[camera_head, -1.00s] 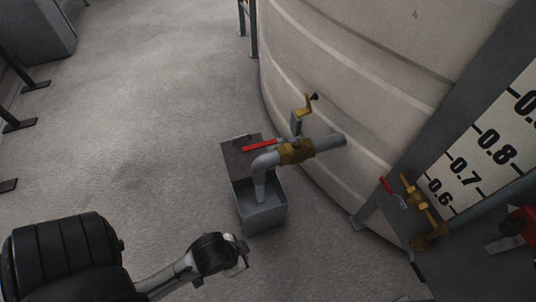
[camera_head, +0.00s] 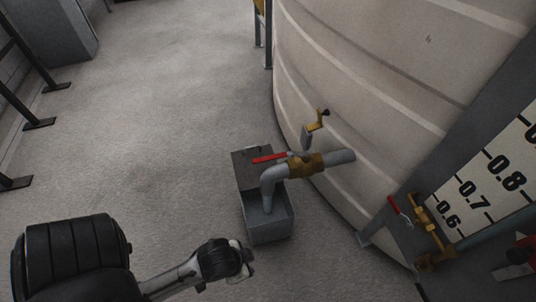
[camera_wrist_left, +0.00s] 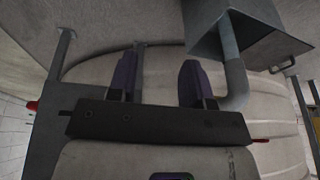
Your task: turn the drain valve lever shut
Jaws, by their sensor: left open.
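The drain valve (camera_head: 305,164) is a brass body on a grey pipe from the tank. Its red lever (camera_head: 270,158) points left, away from the tank and roughly along the pipe. The pipe elbow (camera_head: 270,180) bends down into a grey open box (camera_head: 268,222). My left gripper (camera_head: 243,258) is below and left of the valve, apart from it. In the left wrist view its two purple fingers (camera_wrist_left: 157,82) are spread with nothing between them, and the pipe (camera_wrist_left: 236,75) and box show beyond. A red tip at the right edge of the gripper there is partly hidden. My right gripper is not in view.
The large pale tank (camera_head: 375,75) fills the right. A smaller red-handled brass valve (camera_head: 425,215) stands beside the level scale (camera_head: 485,185). A yellow bracketed fitting (camera_head: 318,120) is above the drain valve.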

